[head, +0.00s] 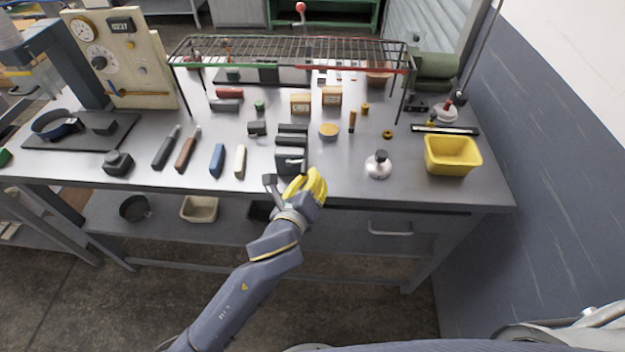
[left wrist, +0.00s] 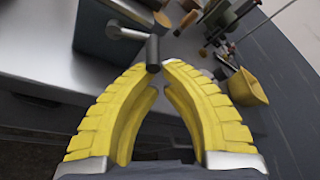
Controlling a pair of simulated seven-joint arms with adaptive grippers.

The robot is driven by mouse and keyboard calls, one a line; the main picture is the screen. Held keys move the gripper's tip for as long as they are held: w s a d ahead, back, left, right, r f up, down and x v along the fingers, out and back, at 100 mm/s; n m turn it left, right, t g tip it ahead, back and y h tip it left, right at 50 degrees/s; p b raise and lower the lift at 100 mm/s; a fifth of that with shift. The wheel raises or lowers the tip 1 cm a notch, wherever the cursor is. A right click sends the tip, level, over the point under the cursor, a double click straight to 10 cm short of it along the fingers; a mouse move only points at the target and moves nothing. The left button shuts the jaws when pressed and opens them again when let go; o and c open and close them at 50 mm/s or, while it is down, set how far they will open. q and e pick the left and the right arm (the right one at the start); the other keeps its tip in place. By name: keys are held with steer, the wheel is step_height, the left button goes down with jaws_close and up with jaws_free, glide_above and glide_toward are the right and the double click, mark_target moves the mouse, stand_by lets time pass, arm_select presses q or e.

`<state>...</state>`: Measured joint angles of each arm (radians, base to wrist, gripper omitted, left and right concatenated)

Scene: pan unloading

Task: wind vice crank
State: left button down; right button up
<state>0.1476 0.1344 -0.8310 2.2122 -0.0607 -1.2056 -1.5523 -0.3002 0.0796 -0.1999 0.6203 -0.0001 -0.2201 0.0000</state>
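The vice (head: 290,139) is a dark block-shaped tool near the table's front edge; its dark blue side (left wrist: 105,35) fills the upper left of the left wrist view. Its crank has a silver arm (left wrist: 127,33) ending in a dark cylindrical handle (left wrist: 153,48). My left gripper (head: 303,176), with yellow ribbed fingers, is at the front right of the vice. In the left wrist view its fingertips (left wrist: 155,68) are drawn close together on both sides of the handle's near end, apparently shut on it. My right gripper is not in view.
A silver round-based tool with a black knob (head: 378,165) and a yellow bin (head: 452,154) stand to the right. Blue (head: 217,160) and cream (head: 240,161) bars lie to the left. A wire rack (head: 290,50) spans the back of the table (head: 335,185).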

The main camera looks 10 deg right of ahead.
mark_target(304, 172)
arm_select(q)
steer(key=shift+r+n, duration=0.4)
steer(key=shift+n, duration=0.1)
steer(key=shift+r+n+h, duration=0.2)
steer(key=shift+n+h, duration=0.1)
steer(key=shift+w+a+r+n+t+h, duration=0.15)
steer(key=shift+r+n+h, duration=0.15)
steer(key=shift+n, duration=0.35)
steer(key=shift+s+a+r+n+t+h, duration=0.1)
steer(key=shift+r+n+t+h, duration=0.1)
steer(key=shift+r+n, duration=0.35)
steer(key=shift+w+a+r+n+t+h, duration=0.15)
steer(key=shift+r+n+h, duration=0.1)
steer(key=shift+n, duration=0.45)
steer(key=shift+a+r+n+t+h, duration=0.25)
steer(key=shift+r+n, duration=0.1)
steer(key=shift+n, duration=0.35)
steer(key=shift+a+r+n+t+h, duration=0.15)
steer(key=shift+a+r+n, duration=0.15)
steer(key=shift+n, duration=0.4)
steer(key=shift+w+a+r+n+t, duration=0.1)
steer(key=shift+a+r+n+t, duration=0.25)
steer(key=shift+n, duration=0.6)
steer(key=shift+a+r+n+t, duration=0.25)
steer(key=shift+a+n, duration=0.15)
steer(key=shift+n, duration=0.55)
stand_by(1.4)
